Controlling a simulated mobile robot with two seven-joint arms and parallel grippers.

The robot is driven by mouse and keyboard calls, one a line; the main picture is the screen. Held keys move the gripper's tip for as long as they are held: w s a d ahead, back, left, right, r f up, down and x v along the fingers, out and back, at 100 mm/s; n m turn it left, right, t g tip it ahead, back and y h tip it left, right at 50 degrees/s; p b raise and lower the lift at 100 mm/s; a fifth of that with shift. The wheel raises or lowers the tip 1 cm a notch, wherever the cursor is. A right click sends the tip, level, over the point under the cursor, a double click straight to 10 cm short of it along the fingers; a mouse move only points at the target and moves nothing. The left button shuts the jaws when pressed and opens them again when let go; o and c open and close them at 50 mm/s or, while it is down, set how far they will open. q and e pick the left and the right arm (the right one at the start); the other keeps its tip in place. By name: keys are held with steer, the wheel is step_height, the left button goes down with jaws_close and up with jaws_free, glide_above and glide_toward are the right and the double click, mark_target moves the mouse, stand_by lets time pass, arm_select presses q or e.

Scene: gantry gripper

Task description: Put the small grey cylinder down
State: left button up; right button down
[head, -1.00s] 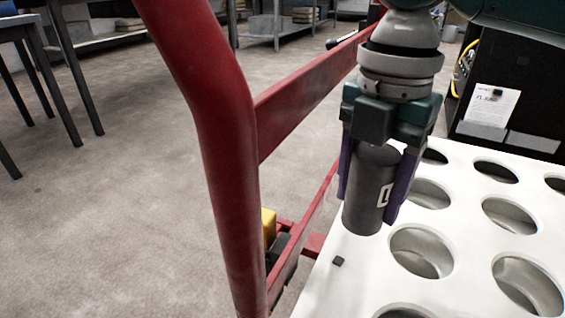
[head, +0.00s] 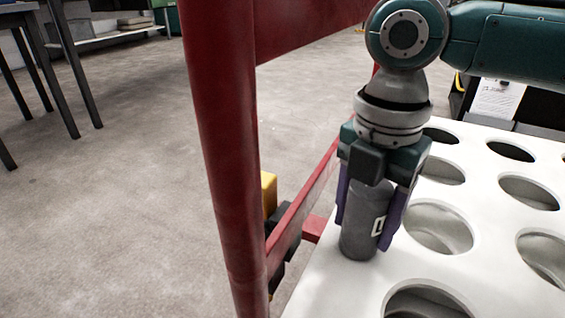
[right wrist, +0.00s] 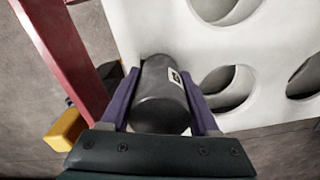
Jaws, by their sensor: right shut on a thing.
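The small grey cylinder (head: 366,222) is upright between the purple fingers of my right gripper (head: 372,205), with a white mark on its side. My right gripper is shut on it, pointing down over the left edge strip of the white board with round holes (head: 330,290). The cylinder's lower end looks at or very close to the board surface; I cannot tell whether it touches. In the right wrist view the cylinder (right wrist: 160,95) lies between both fingers, with the board behind it. My left gripper is not in view.
A red post (head: 225,150) and red rails (head: 300,215) of a frame stand left of the board. A yellow block (head: 268,193) sits low beside the rail. Round holes, such as one close by (head: 440,228), lie right of the cylinder. Dark table legs (head: 55,75) stand at far left.

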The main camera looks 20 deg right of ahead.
steer(key=shift+f, duration=0.1)
steer(key=shift+c, duration=0.6)
jaws_free()
